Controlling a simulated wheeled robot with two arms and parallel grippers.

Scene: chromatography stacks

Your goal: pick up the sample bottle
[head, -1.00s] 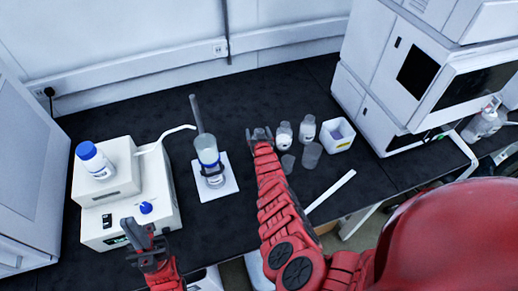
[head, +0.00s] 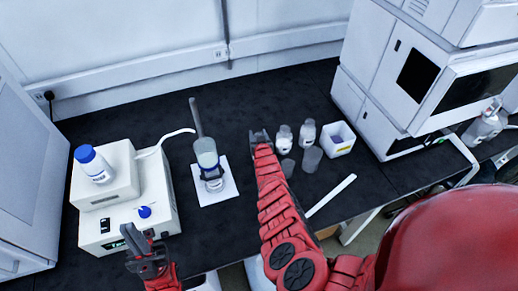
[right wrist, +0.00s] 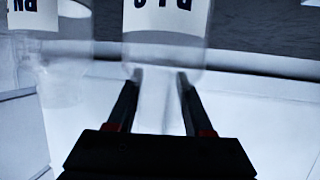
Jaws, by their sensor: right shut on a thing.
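My right gripper (head: 259,136) is at the middle of the dark bench, left of the small bottles. In the right wrist view my right gripper (right wrist: 158,85) has its two fingers on either side of the lower part of a clear bottle (right wrist: 165,50), shut on it. The bottle has a white label with dark letters, upside down in that view. I take it as the sample bottle; in the head view my gripper hides it. My left gripper (head: 145,243) is in front of the white instrument, with no object visible in it; its opening is unclear.
Two small bottles (head: 284,139) (head: 307,134), dark cups (head: 311,159) and a white box (head: 337,138) stand right of my gripper. A clamped glass vessel (head: 206,153) stands on a white pad (head: 229,186) to its left. A blue-capped bottle (head: 92,164) sits on the white instrument (head: 107,190).

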